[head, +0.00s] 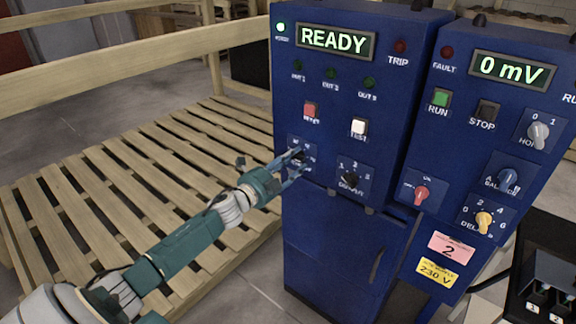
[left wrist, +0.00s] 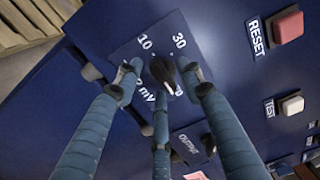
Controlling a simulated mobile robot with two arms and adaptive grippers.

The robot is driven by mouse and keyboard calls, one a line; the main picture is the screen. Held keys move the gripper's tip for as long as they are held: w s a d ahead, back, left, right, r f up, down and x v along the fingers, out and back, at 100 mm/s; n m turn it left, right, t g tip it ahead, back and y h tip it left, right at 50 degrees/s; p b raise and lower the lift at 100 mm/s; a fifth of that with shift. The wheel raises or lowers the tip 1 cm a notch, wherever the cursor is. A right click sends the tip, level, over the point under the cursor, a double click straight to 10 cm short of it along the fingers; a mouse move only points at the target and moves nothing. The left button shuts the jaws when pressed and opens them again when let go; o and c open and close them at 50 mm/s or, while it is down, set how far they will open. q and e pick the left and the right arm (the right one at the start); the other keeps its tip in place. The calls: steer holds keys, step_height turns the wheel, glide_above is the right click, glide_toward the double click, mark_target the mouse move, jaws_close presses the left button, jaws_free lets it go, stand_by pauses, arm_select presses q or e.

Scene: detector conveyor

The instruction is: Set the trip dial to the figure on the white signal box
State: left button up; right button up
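The trip dial is a small dark knob (left wrist: 163,74) on a plate marked 10, 30 and mV in the left wrist view. In the head view its plate (head: 295,143) is low on the left blue cabinet, mostly covered by my fingers. My left gripper (head: 297,166) is at the dial, its fingers spread around the knob. In the left wrist view its fingertips (left wrist: 160,85) stand on both sides and below, with a gap at the left one; the right one is very close. The knob's setting cannot be read. I see no white signal box. My right gripper is out of view.
The left cabinet's display (head: 336,41) reads READY. A red RESET button (head: 311,110), a white TEST button (head: 359,127) and another black dial (head: 349,178) are near. The right cabinet's display (head: 512,69) reads 0 mV. A slatted wooden pallet (head: 120,185) lies left.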

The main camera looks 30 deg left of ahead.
arm_select(q)
steer(key=s+a, duration=0.1)
steer(key=s, duration=1.1)
steer(key=shift+f, duration=0.1)
